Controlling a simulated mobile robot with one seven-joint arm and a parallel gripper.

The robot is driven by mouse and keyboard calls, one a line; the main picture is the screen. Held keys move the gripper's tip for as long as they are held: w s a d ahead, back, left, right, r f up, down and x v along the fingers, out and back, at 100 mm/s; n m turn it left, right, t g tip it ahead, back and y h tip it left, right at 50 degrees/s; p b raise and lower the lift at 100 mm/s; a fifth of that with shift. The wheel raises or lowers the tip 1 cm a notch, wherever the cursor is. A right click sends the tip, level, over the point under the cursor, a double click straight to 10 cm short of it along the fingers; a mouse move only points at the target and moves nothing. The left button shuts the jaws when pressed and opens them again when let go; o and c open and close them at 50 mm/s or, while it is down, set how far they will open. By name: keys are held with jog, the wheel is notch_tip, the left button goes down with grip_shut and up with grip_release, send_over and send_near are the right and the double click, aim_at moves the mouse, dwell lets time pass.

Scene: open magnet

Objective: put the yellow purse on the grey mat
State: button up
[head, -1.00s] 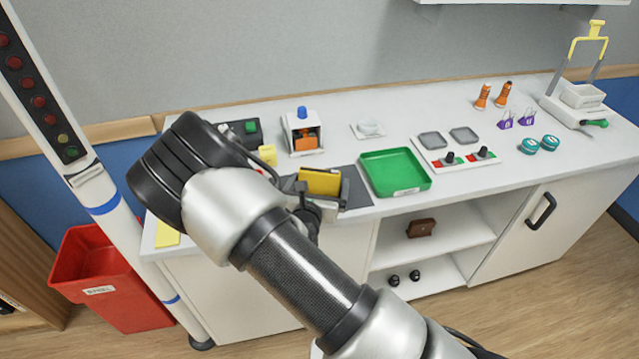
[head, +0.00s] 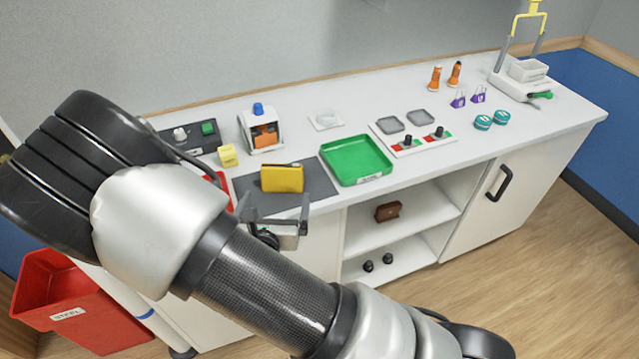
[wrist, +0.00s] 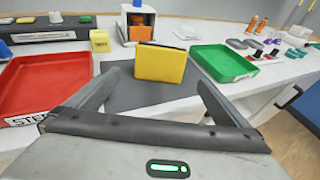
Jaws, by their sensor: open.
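The yellow purse (head: 282,178) stands on the dark grey mat (head: 318,188) near the counter's front edge. In the wrist view the purse (wrist: 160,63) stands upright, with bare mat (wrist: 125,95) around its base. My gripper (head: 272,205) is open and empty, in front of the purse and apart from it. In the wrist view its two fingers (wrist: 150,90) spread wide to either side, with the purse beyond the gap between them.
A green tray (head: 355,160) lies right of the mat. A red tray (wrist: 45,85) lies to its left. A yellow block (head: 228,156) and a white device with an orange part (head: 262,130) stand behind. A brown purse (head: 388,211) sits on the shelf below.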

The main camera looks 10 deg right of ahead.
jog(key=shift+w+d+r+m+h, duration=0.1)
jog(key=shift+d+r+m+h, duration=0.15)
jog(key=shift+m+h, duration=0.05)
jog(key=s+d+r+m+g+h, duration=0.1)
jog(key=d+r+m+g+h, duration=0.3)
jog(key=d+m, duration=0.35)
jog(key=s+d+r+m+g+h, duration=0.1)
jog(key=d+r+m+h, duration=0.2)
jog(key=d+r+m, duration=0.5)
jog(key=s+d+r+m+g+y, duration=0.1)
jog(key=s+d+r+m+g, duration=0.15)
jog(key=s+d+m, duration=0.2)
jog(key=s+d+r+m+g+y, duration=0.1)
jog(key=s+d+m+g, duration=0.2)
jog(key=s+d+g, duration=0.15)
jog(key=s+a+r+m+t+y, duration=0.3)
jog(key=s+a+r+m+y, duration=0.3)
jog(key=s+r+m, duration=0.3)
jog(key=shift+s+a+r+m+y, duration=0.25)
jog(key=shift+r+m+y, duration=0.2)
jog(key=shift+m+y, duration=0.4)
